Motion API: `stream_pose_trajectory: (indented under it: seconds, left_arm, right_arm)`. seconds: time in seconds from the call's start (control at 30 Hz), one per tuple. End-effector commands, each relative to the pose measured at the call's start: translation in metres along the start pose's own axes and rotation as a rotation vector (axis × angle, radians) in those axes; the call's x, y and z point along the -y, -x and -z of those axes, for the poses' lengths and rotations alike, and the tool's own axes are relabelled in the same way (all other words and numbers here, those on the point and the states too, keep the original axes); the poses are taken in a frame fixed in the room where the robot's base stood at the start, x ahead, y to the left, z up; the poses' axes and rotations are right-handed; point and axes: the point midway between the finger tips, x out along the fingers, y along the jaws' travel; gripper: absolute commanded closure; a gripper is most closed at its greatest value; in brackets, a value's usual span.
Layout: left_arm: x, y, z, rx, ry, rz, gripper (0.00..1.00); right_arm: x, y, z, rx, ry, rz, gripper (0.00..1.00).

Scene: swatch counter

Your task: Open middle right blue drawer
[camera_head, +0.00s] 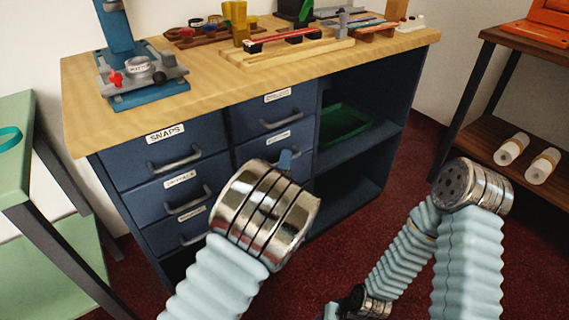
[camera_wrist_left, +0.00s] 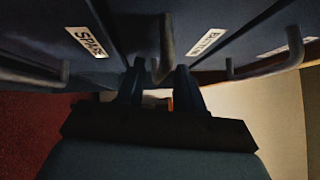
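The blue cabinet's right drawer column has a top drawer (camera_head: 277,112) and, below it, the middle right drawer (camera_head: 262,146). The middle drawer's front looks flush, and its lower part and handle are hidden behind my left wrist. My left gripper (camera_head: 285,160) is in front of this drawer; only a bit of blue finger shows past the metal wrist. In the left wrist view, the two fingers of my left gripper (camera_wrist_left: 160,85) stand apart with a grey bar handle (camera_wrist_left: 164,48) between their tips. I cannot tell whether they touch it. My right gripper is not in view.
The left column has several drawers, the top one labelled SNAPS (camera_head: 170,153). A green bin (camera_head: 342,123) sits in the open shelf at right. The wooden counter top (camera_head: 215,85) holds tools. A green table (camera_head: 20,170) stands at left, and a brown shelf (camera_head: 525,120) at right.

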Motion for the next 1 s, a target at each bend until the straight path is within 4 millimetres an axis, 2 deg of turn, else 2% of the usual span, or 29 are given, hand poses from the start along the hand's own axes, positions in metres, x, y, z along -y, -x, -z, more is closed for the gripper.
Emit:
stream_pose_trajectory:
  seconds: [0.17,0.43,1.0]
  left_arm:
    - [-0.0002,0.0001,0.0001,0.000,0.000,-0.001,0.63]
    - [-0.0002,0.0003,0.0001,0.000,0.001,-0.001,1.00]
    - [-0.0008,0.0037,0.0035,-0.001,0.001,-0.002,1.00]
  right_arm:
    - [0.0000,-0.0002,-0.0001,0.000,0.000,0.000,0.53]
    - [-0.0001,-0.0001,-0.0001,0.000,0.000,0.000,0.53]
    - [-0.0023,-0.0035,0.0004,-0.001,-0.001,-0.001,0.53]
